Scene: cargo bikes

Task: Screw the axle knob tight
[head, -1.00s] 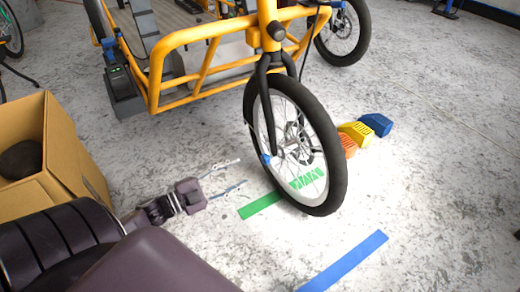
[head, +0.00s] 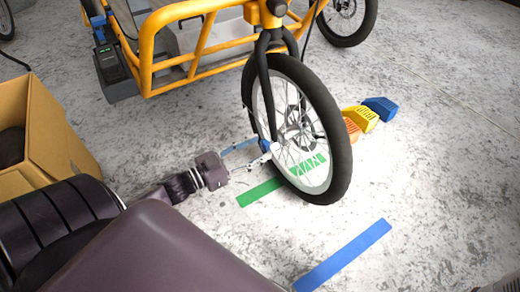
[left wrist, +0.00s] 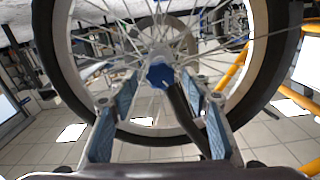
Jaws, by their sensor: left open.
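The axle knob is blue and lobed (left wrist: 160,76) and sits at the hub of the bike's front wheel. In the head view the knob (head: 265,146) shows at the lower end of the fork, on the wheel's left side. My left gripper (head: 262,150) is open with its fingertips close to the knob. In the left wrist view its two fingers (left wrist: 162,112) stand to either side and below the knob, with a gap on both sides. Whether a finger touches the knob cannot be told. The front wheel (head: 338,150) stands upright on the floor. My right gripper is not in view.
A yellow cargo frame (head: 200,50) stands behind the wheel. Orange, yellow and blue blocks (head: 362,118) lie right of it. Green (head: 260,191) and blue (head: 343,256) strips mark the floor. A cardboard box (head: 60,140) is at left. Floor at right is clear.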

